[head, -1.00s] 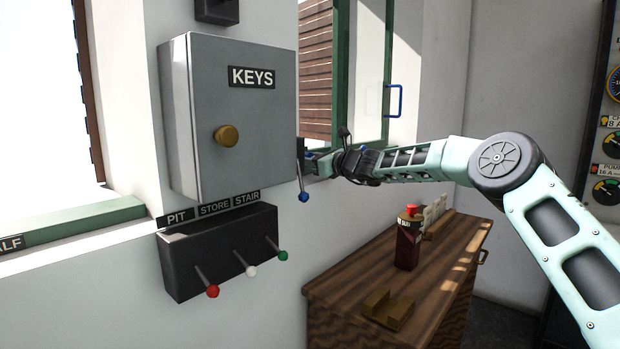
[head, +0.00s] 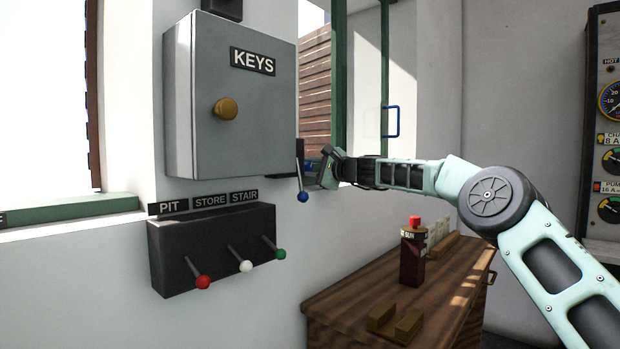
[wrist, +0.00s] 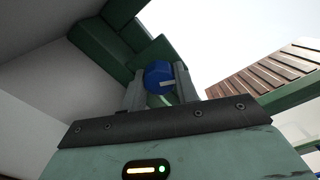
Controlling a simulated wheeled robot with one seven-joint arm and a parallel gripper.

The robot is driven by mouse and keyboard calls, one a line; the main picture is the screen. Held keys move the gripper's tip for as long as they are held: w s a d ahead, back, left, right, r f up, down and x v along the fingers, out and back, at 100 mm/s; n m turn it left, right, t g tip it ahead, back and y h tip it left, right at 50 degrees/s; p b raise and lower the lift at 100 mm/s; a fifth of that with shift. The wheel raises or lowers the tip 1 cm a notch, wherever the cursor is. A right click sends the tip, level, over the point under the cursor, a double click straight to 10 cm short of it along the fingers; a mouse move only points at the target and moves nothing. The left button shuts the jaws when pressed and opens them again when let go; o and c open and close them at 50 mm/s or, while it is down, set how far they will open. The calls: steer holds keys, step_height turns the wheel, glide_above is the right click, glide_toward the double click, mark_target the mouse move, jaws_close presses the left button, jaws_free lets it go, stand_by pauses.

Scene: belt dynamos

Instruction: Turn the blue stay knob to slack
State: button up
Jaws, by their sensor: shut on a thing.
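The blue stay knob (wrist: 158,75) shows in the wrist view as a round blue knob with a pale mark, set against green frame parts. My gripper (wrist: 160,80) has one finger on each side of the knob and is shut on it. In the head view my gripper (head: 318,167) reaches left into the window recess, behind the right edge of the key cabinet. Only a small bit of blue shows there at the fingers, so the mark's direction cannot be read in that view.
The grey KEYS cabinet (head: 240,120) and a switch box (head: 205,250) are left. A green window with a blue handle (head: 392,121) stands behind. A wooden cabinet (head: 350,295) is below.

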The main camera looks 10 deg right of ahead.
steer(key=n+b, duration=0.2)
steer(key=n, duration=0.2)
steer(key=shift+n, duration=0.4)
stand_by(0.4)
steer(key=o, duration=1)
steer(key=shift+s+b, duration=0.1)
steer(key=shift+b, duration=0.25)
steer(key=b+v, duration=0.9)
steer(key=v, duration=0.8)
steer(key=shift+s+d+b, duration=0.1)
steer(key=shift+b, duration=0.25)
